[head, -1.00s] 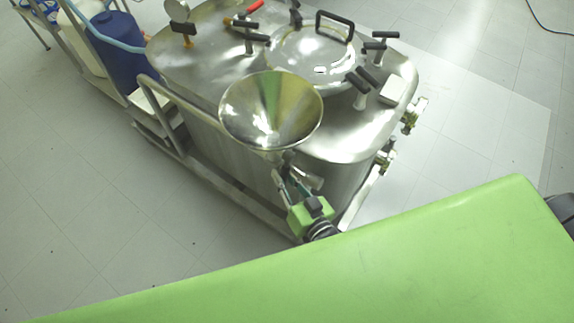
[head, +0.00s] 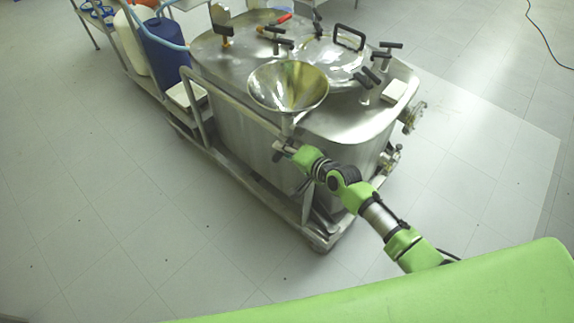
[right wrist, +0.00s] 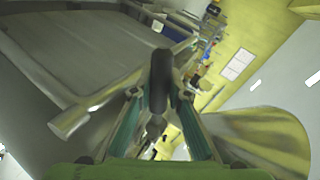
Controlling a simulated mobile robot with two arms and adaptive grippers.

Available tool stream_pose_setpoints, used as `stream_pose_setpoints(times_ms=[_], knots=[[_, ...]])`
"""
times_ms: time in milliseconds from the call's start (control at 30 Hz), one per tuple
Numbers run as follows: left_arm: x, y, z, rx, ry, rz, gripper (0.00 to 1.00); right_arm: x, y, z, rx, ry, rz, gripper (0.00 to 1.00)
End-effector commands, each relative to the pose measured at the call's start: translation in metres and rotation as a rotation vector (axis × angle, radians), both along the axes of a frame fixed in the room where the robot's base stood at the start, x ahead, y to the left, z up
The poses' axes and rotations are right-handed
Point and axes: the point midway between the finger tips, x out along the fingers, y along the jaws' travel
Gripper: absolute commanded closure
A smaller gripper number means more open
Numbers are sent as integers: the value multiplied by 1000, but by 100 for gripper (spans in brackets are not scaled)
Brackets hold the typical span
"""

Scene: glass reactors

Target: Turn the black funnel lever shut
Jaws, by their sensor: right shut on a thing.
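The steel funnel (head: 288,88) stands over the front edge of the metal reactor tank (head: 250,140) in the head view. Its wide cone also shows at the right of the right wrist view (right wrist: 262,138). The black funnel lever (right wrist: 160,78) is upright in the middle of the right wrist view, between the two fingers. My right gripper (head: 287,149) is just under the funnel and shut on the lever. In the head view, the gripper mostly hides the lever. My left gripper is in neither view.
The tank lid carries several black-handled clamps and a round hatch with a black handle (head: 350,37). A frame rail (head: 235,112) runs close beside the funnel. A blue drum (head: 165,48) stands at the back left. The floor at left is clear.

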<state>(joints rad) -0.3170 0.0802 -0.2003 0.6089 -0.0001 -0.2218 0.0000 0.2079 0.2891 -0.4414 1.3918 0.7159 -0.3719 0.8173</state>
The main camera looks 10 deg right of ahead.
Motion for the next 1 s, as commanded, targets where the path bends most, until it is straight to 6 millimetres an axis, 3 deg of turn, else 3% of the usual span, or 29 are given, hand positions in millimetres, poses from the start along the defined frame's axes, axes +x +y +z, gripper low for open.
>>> stream_pose_setpoints(times_ms=[100, 267, 700, 1000], knots=[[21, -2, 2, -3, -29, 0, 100, 0, 2, 7, 70, 58, 5, 100], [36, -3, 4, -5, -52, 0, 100, -1, 3, 14, 152, 123, 4, 100], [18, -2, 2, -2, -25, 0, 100, -1, 4, 23, 253, 202, 3, 100], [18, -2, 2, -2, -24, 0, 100, -1, 4, 24, 260, 205, 2, 100]])
